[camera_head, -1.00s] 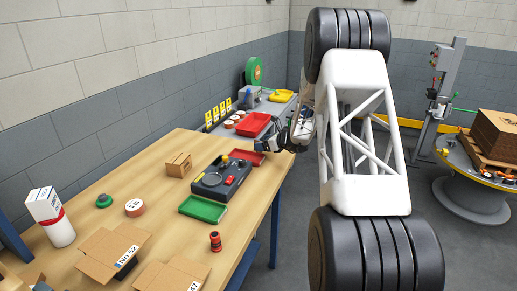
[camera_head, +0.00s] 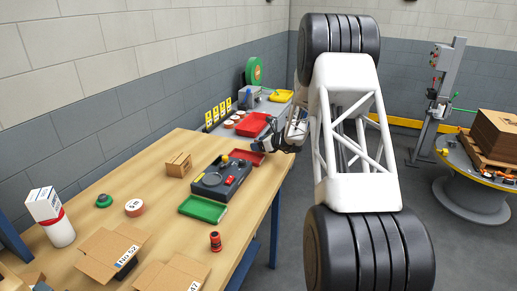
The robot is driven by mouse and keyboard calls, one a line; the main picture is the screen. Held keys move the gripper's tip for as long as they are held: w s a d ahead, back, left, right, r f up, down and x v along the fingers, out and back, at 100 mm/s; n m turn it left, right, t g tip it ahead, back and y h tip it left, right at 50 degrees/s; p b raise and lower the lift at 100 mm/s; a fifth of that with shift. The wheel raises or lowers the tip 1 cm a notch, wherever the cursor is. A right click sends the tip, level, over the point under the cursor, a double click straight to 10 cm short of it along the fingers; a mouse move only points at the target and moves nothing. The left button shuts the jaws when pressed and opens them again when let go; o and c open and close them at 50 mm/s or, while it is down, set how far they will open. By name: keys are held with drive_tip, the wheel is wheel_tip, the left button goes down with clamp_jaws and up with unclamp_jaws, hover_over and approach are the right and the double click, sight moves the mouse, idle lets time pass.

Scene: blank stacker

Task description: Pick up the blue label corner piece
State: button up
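I cannot make out a blue label corner piece for certain in this view. My gripper (camera_head: 262,146) is a small dark shape at the far right edge of the wooden table, beside a shallow red tray (camera_head: 240,157). My white arm link partly covers the wrist behind it. The fingers are too small and dark to tell whether they are open or shut, or whether they hold anything.
A black fixture (camera_head: 222,180) with a green tray (camera_head: 203,209) in front sits on the table (camera_head: 150,185). A small carton (camera_head: 178,164), tape roll (camera_head: 134,208) and red cylinder (camera_head: 215,241) stand nearby. A red bin (camera_head: 254,124) is behind.

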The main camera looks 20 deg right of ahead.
drive_tip(key=c, duration=0.7)
drive_tip(key=shift+r, duration=0.1)
drive_tip(key=shift+r, duration=0.7)
wheel_tip(320, 180, up, 2)
drive_tip(key=shift+r, duration=0.15)
drive_tip(key=s+a, duration=0.1)
drive_tip(key=s, duration=0.4)
drive_tip(key=s+a, duration=0.1)
drive_tip(key=s, duration=0.4)
drive_tip(key=s+a+r, duration=0.1)
drive_tip(key=s+a, duration=0.1)
drive_tip(key=s, duration=0.3)
drive_tip(key=shift+s, duration=0.25)
